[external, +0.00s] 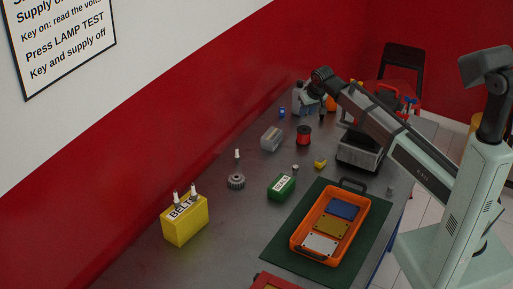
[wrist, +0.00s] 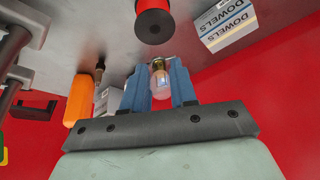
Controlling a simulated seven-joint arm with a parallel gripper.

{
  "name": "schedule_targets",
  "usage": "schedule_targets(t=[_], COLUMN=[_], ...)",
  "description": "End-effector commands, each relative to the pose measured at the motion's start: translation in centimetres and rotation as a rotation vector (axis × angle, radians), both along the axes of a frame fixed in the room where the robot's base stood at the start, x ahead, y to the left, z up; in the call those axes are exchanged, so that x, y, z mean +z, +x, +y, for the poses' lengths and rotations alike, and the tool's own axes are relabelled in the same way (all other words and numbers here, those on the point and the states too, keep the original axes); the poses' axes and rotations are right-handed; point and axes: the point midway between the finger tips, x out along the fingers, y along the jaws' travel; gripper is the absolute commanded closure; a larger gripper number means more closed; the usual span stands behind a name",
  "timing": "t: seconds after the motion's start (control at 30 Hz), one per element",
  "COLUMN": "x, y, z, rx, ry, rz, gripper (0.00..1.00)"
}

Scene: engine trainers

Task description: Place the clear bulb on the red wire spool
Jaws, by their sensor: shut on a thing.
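The clear bulb (wrist: 160,80) is between the two blue fingers of my gripper (wrist: 160,82) in the wrist view, its metal base toward the far side of the picture. My gripper is shut on it. The red wire spool (wrist: 154,24) is beyond the fingertips in the wrist view, apart from the bulb. In the external view the red spool (external: 304,136) stands upright on the bench, and my gripper (external: 318,102) is at the bench's far end, above the spool in the picture. The bulb cannot be made out there.
A dowels box (wrist: 226,24) is near the spool; it also shows in the external view (external: 271,138). An orange bottle (wrist: 78,102) stands at the left in the wrist view. A grey toolbox (external: 360,153), a green box (external: 281,186) and an orange tray (external: 298,236) occupy the bench.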

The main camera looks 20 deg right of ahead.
Motion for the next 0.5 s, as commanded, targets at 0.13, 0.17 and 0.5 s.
schedule_targets(t=[0.13, 0.17, 0.5], x=[-1.9, -2.1, -5.2], y=[0.0, 0.0, -0.1], z=[0.0, 0.0, 0.0], rx=[0.000, 0.000, 0.000], ry=[0.000, 0.000, -0.001], rz=[0.000, 0.001, 0.002], gripper=[1.00, 1.00, 1.00])
